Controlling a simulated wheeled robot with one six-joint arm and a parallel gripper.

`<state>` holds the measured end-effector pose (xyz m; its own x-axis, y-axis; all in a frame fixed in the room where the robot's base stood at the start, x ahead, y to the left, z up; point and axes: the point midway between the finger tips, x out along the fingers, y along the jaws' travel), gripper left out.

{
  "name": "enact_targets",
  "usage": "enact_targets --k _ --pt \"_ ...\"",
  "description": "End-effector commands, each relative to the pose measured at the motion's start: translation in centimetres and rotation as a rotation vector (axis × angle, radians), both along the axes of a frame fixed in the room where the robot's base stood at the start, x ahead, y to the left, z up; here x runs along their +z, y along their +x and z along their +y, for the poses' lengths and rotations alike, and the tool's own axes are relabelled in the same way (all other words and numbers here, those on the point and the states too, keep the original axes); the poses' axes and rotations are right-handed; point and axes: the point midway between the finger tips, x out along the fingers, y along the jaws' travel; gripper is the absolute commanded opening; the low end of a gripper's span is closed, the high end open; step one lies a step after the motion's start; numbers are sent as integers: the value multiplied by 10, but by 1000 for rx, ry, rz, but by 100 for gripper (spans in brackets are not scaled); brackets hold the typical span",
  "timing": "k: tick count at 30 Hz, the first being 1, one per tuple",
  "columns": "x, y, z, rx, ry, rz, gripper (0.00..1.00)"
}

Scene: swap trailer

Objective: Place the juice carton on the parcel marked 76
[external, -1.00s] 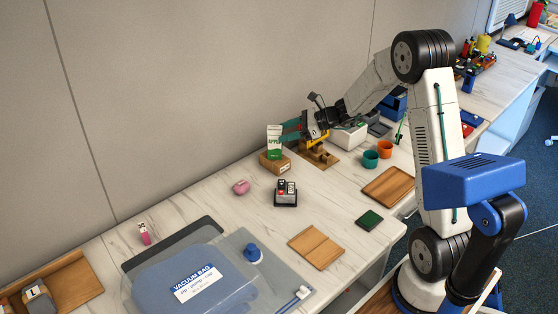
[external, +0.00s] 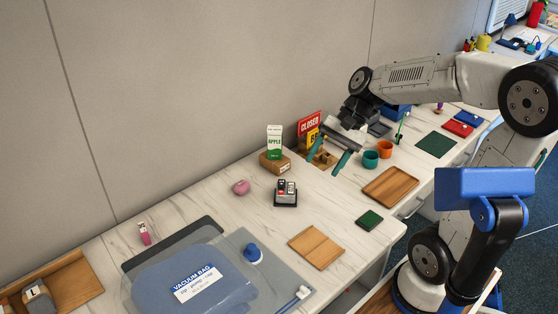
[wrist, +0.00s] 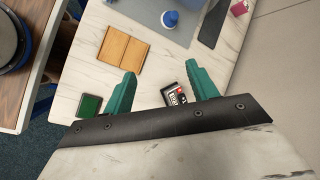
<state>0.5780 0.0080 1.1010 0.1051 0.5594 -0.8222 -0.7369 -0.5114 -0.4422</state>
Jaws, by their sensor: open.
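The juice carton (external: 274,139), white and green with "APPLE" on it, stands upright on a brown cardboard parcel (external: 273,163) near the wall in the external view. The number on that parcel is too small to read. My gripper (external: 326,164) is open and empty, to the right of the carton and parcel and apart from them. The carton does not show in the wrist view.
A red and yellow sign (external: 309,126) stands behind my gripper. Teal (external: 370,159) and orange (external: 385,149) cups and a wooden tray (external: 390,187) lie to its right. A black holder (external: 285,193) and a pink item (external: 241,187) are in front. Table between them is bare.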

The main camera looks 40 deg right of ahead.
Motion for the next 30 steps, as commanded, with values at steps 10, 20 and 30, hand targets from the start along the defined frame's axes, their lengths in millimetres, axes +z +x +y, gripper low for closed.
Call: enact_targets --k 10,20,30 --pt "0 -134 -21 651 -516 -219 58" --pt "-2 -159 -39 809 -661 -256 58" --pt "-2 -158 -39 805 -658 -256 58"
